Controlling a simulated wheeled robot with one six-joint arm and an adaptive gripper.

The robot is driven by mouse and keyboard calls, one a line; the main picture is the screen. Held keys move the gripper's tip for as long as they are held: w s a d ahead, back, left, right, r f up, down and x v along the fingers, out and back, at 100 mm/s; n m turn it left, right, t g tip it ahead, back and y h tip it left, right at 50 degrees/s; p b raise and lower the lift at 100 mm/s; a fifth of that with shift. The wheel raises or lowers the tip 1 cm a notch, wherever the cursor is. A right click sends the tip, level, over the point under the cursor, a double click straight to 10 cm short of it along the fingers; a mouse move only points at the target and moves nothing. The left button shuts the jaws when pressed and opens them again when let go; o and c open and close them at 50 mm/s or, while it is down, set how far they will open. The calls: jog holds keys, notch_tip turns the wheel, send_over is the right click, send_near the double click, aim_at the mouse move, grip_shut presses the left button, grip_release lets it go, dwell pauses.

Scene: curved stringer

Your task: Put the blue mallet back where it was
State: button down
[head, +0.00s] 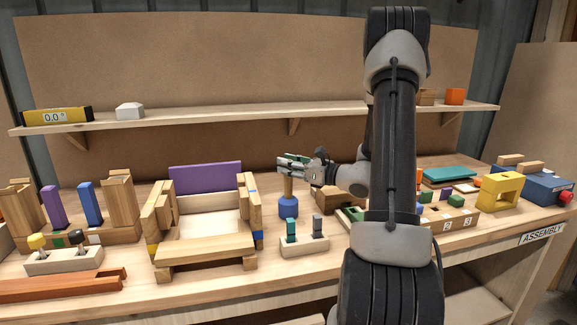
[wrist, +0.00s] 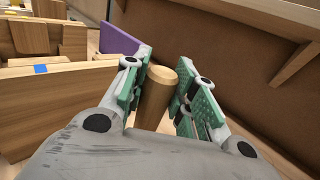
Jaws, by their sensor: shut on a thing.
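The blue mallet (head: 288,208) stands upright with its blue head down and its wooden handle up. It is on or just above the workbench, behind the small block with teal and grey pegs; I cannot tell whether the head touches the bench. My gripper (head: 290,162) is shut on the top of the handle, coming from the right. In the wrist view the wooden handle (wrist: 155,98) is between the green finger pads of my gripper (wrist: 160,95). The mallet's blue head is hidden there by the gripper body.
A wooden frame with a purple panel (head: 205,177) stands just left of the mallet. The peg block (head: 304,245) is in front. A wooden block (head: 342,197) lies to the right. A shelf (head: 250,115) runs along the back wall above.

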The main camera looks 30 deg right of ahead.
jog(key=shift+f, duration=0.1)
jog(key=c, duration=1.2)
grip_release()
jog(key=shift+o, duration=0.2)
